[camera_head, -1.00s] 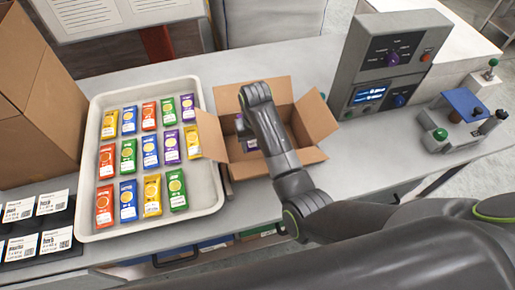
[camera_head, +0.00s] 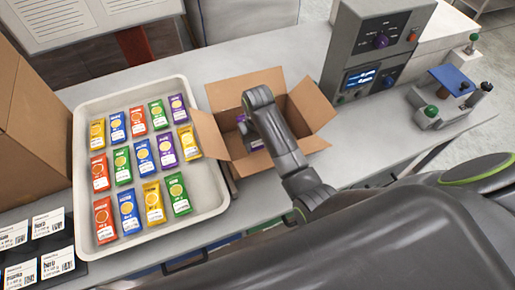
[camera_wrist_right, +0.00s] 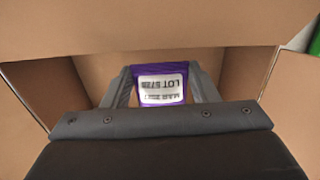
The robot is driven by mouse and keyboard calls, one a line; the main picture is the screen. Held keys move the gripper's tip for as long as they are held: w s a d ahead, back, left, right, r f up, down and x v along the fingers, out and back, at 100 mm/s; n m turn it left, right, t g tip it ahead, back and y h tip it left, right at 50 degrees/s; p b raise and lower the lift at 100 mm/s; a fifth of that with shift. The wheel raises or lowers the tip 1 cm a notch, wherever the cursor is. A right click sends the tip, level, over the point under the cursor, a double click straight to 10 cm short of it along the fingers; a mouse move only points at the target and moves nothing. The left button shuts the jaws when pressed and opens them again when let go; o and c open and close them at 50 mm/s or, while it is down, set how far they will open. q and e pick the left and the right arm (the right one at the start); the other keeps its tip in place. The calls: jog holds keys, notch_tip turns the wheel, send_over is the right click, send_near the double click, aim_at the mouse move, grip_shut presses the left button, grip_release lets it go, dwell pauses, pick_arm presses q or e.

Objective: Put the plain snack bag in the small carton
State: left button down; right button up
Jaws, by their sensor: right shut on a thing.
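The small open carton (camera_head: 205,133) stands on the bench right of the tray, its flaps folded outward. My right gripper (camera_head: 247,132) points down into its opening. It is shut on a purple snack bag (camera_wrist_right: 162,82), which shows a white label with lot print between the two fingers in the right wrist view. A bit of purple also shows beside the gripper in the head view. Brown carton walls surround the bag in the wrist view. Whether the bag touches the carton floor cannot be told. The flavour name on it is not readable. My left gripper is not in view.
A white tray (camera_head: 208,192) left of the carton holds rows of orange, blue, yellow, green and purple bags. A grey control box (camera_head: 345,50) stands behind right, with a small device (camera_head: 450,95) beyond. A large brown box (camera_head: 30,110) and label cards (camera_head: 48,222) are at left.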

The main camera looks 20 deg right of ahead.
jog(key=shift+s+d+f, duration=0.1)
jog(key=shift+f, duration=0.6)
jog(key=f, duration=0.3)
jog(key=shift+a+p, duration=0.2)
jog(key=shift+p, duration=0.2)
jog(key=shift+d+f, duration=0.1)
jog(key=shift+f, duration=0.1)
jog(key=shift+f, duration=0.25)
jog(key=shift+f, duration=0.35)
jog(key=o, duration=1.3)
jog(key=shift+o, duration=0.2)
jog(key=shift+r, duration=0.15)
